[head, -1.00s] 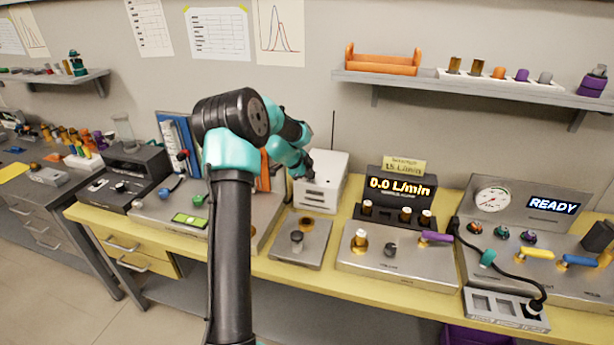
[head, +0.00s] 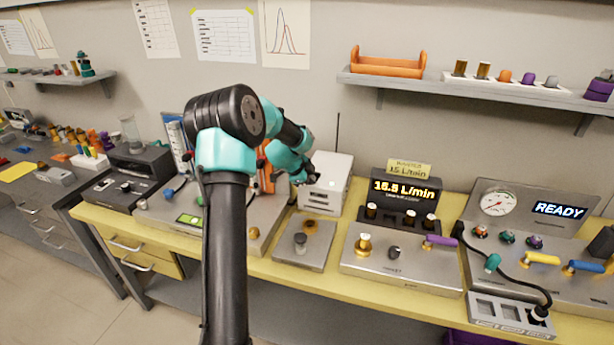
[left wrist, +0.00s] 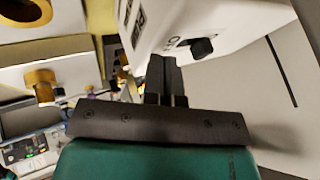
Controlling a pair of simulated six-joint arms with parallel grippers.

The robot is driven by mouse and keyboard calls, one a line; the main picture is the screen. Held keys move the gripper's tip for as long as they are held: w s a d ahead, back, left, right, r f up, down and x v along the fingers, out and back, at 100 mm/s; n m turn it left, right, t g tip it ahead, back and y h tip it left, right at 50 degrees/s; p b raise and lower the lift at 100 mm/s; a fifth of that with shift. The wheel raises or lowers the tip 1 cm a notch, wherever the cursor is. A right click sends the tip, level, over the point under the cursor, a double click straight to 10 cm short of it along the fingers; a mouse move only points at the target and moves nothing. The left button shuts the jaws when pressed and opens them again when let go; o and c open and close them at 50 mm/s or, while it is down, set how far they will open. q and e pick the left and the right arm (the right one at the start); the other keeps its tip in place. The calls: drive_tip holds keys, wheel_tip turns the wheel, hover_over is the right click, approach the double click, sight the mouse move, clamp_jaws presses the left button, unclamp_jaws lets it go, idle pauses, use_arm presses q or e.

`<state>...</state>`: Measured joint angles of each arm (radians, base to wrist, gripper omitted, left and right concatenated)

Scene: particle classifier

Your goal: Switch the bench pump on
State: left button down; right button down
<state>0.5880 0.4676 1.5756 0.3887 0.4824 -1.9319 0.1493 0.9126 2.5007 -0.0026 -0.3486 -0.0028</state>
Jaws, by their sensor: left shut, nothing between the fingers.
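The bench pump appears to be the white box (head: 328,186) at the back of the yellow bench, right of centre in the head view. In the left wrist view the white box (left wrist: 215,14) fills the top, with a black switch (left wrist: 202,47) on its face beside dark lettering. My left gripper (head: 303,174) is beside the box's left front; its shut fingers (left wrist: 166,78) are empty and near the switch. I cannot tell whether they touch it. The flow display (head: 405,190) is lit and reads about 16.5 L/min. My right gripper is out of view.
A yellow sign (head: 409,170) above the display reads 15 L/min. A metal panel (head: 330,245) with a grey knob stands in front of the box. A valve panel (head: 375,265) and a console (head: 535,215) showing READY stand to the right. A shelf (head: 400,82) hangs above.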

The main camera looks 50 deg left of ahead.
use_arm(q)
drive_tip(key=v, duration=0.9)
drive_tip(key=shift+r, duration=0.35)
drive_tip(key=shift+a, duration=0.1)
